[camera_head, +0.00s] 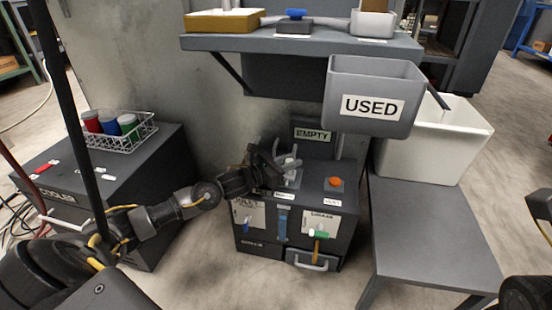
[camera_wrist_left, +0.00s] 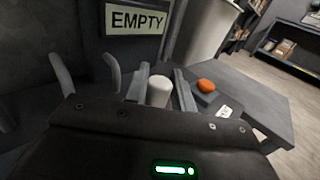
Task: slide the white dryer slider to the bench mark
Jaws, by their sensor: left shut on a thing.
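The dark dryer box (camera_head: 345,222) stands on the floor below the shelf, with an "EMPTY" sign (camera_head: 313,134) at its back. My left gripper (camera_head: 288,166) is over the left part of its top. In the left wrist view the white slider (camera_wrist_left: 160,91) stands upright between the two fingers (camera_wrist_left: 161,86), which are shut on it. Its lower part is hidden by the gripper body. Small white labels (camera_head: 332,203) sit along the top front edge; their print is too small to read, so I cannot tell which is the bench mark.
An orange knob (camera_head: 335,182) is right of the slider. A grey "USED" bin (camera_head: 375,83) hangs from the shelf (camera_head: 300,42) above. A white bin (camera_head: 430,140) stands on the right bench (camera_head: 430,215). The cooler (camera_head: 100,180) with a cup basket is at left.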

